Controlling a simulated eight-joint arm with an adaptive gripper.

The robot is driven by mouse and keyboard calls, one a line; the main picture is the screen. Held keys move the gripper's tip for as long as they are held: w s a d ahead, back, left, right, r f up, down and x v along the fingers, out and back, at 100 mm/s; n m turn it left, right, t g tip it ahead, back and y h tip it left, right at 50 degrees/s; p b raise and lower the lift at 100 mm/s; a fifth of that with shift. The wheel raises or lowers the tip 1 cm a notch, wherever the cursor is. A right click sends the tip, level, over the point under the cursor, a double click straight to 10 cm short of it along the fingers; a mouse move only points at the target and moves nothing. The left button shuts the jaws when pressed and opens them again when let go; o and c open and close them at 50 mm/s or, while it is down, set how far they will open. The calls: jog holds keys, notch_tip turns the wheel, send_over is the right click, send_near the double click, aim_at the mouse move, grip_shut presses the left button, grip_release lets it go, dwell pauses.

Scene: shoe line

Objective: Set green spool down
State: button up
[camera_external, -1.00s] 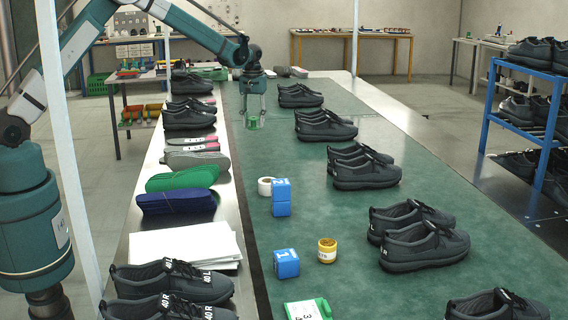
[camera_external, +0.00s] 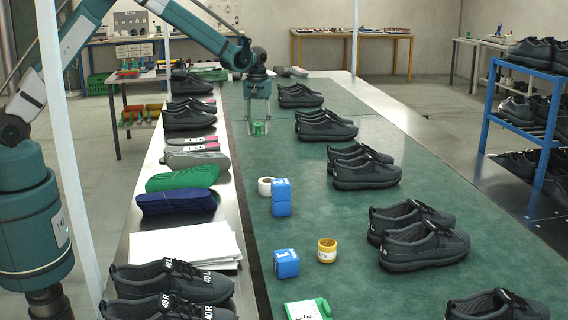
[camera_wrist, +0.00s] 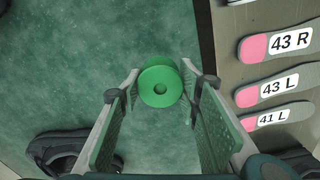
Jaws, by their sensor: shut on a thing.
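The green spool (camera_external: 257,128) is between the fingertips of my gripper (camera_external: 258,118) at the far end of the green work surface. The spool looks upright. Whether its underside touches the surface cannot be told.
The green mat (camera_external: 270,180) is bare around the spool. Dark shoes (camera_external: 300,96) stand to its right. Shoes and insoles (camera_external: 195,160) line the steel strip on the left.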

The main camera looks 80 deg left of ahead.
jog(key=d+n, duration=0.1)
jog(key=d, duration=1.1)
jog(key=shift+s+d, duration=0.3)
jog(key=shift+s, duration=0.15)
jog(key=shift+r, duration=0.1)
send_over(260, 168)
jog(key=shift+f, duration=3.1)
jog(key=shift+f+b, duration=0.45)
jog(key=shift+f, duration=1.45)
jog(key=shift+f, duration=0.2)
jog(key=o, duration=0.9)
